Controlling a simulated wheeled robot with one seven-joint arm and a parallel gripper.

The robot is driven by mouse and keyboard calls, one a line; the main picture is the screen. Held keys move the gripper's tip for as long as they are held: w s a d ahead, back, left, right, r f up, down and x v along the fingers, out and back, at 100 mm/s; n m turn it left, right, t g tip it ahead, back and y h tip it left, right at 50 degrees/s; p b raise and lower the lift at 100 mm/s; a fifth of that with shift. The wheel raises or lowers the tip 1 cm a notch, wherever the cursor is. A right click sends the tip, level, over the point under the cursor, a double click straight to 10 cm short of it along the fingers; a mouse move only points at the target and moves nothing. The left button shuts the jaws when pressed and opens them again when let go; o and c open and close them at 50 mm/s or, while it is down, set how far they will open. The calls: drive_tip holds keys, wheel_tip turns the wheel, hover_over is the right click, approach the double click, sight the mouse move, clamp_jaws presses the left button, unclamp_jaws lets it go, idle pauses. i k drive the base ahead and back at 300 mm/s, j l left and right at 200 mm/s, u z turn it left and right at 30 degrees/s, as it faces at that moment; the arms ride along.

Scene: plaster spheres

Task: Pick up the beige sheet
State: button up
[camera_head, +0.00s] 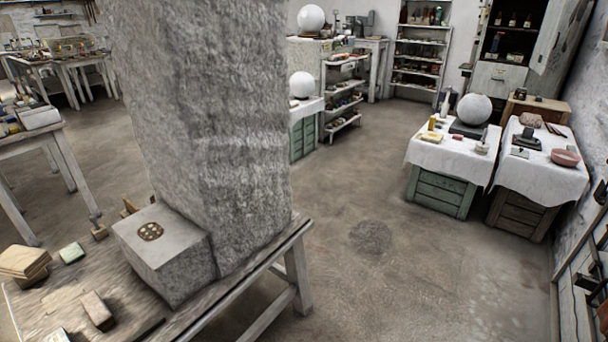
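I cannot make out a beige sheet for certain. A pale, flat-topped piece (71,253) lies on the wooden table at the lower left. Tan flat pieces (24,260) are stacked near the left edge of that table. Off-white cloths drape two crates at the right, the left cloth (425,155) over a green crate and the right cloth (510,178) over a brown one. My gripper is not in view.
A stone pillar (205,120) and a stone block (165,250) stand on the wooden table (190,325). Shelves (418,60) line the back wall. The concrete floor (400,265) between table and crates is clear.

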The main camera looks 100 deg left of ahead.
sight(24, 262)
drive_tip(key=k+l+u, duration=0.1)
drive_tip(key=k+u, duration=0.25)
drive_tip(key=k, duration=0.3)
drive_tip(key=k+u, duration=0.3)
drive_tip(key=k, duration=0.35)
drive_tip(key=u, duration=3)
drive_tip(key=i+j+z, duration=0.25)
drive_tip(key=j+z, duration=0.25)
drive_tip(key=j, duration=0.95)
drive_tip(key=j+z, duration=0.45)
drive_tip(key=j, duration=1)
